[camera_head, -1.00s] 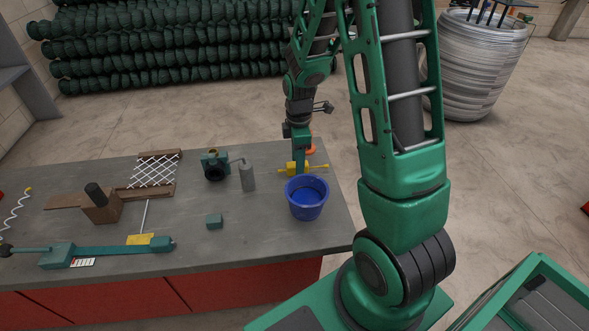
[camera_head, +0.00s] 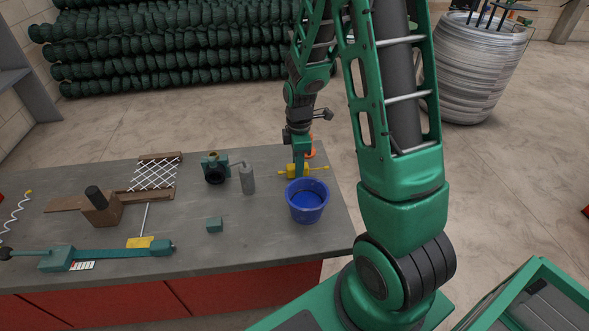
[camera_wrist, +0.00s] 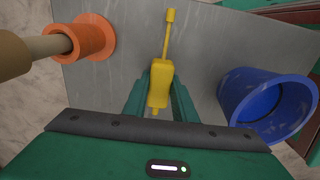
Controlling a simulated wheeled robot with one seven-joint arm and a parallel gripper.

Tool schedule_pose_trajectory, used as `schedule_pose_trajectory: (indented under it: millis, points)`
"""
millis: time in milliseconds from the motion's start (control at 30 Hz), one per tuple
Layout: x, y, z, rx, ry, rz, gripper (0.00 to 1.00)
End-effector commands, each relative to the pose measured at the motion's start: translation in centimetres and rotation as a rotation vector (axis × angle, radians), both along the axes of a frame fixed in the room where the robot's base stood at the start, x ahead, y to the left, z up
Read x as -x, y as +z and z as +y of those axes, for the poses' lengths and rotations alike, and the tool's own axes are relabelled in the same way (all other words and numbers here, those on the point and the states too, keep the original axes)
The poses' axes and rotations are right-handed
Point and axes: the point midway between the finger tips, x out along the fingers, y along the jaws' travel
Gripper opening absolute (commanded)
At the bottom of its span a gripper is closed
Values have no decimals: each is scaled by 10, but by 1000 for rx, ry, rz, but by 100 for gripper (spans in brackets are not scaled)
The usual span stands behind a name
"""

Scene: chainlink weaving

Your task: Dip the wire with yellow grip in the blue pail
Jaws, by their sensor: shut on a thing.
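My gripper (camera_wrist: 158,95) is shut on the wire with yellow grip (camera_wrist: 160,82), holding it by its thick yellow body. Its thin yellow shaft points away from the wrist, toward the top of the wrist view. In the head view, the yellow grip (camera_head: 290,172) shows at my fingers (camera_head: 301,170), just behind the pail, with thin yellow ends out to both sides. The blue pail (camera_head: 307,212) stands upright on the bench near its right edge, and dark blue shows inside it. The pail (camera_wrist: 235,92) is right of the gripper in the wrist view, apart from the yellow grip.
An orange spool (camera_wrist: 96,38) stands left of the gripper in the wrist view. On the grey bench (camera_head: 265,240) are a grey can (camera_head: 247,181), a teal device (camera_head: 215,170), a small teal block (camera_head: 214,224) and a yellow-based tool (camera_head: 140,243). The bench front is clear.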

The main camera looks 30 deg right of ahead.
Motion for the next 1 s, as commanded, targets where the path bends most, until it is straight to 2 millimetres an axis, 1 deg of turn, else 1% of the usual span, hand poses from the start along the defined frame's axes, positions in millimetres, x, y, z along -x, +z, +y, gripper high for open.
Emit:
schedule_pose_trajectory:
  millis: [167, 267, 300, 500, 700, 833, 1000]
  points:
    - [-1, 17, 0, 1, 0, -4, 0]
    - [-2, 36, 0, 1, 1, -7, 0]
    - [2, 43, 5, 0, 4, -4, 0]
    - [27, 69, 44, 0, 5, -4, 0]
    - [45, 89, 74, 0, 4, -3, 0]
    - [54, 98, 87, 0, 3, -3, 0]
    - [60, 105, 96, 0, 2, -1, 0]
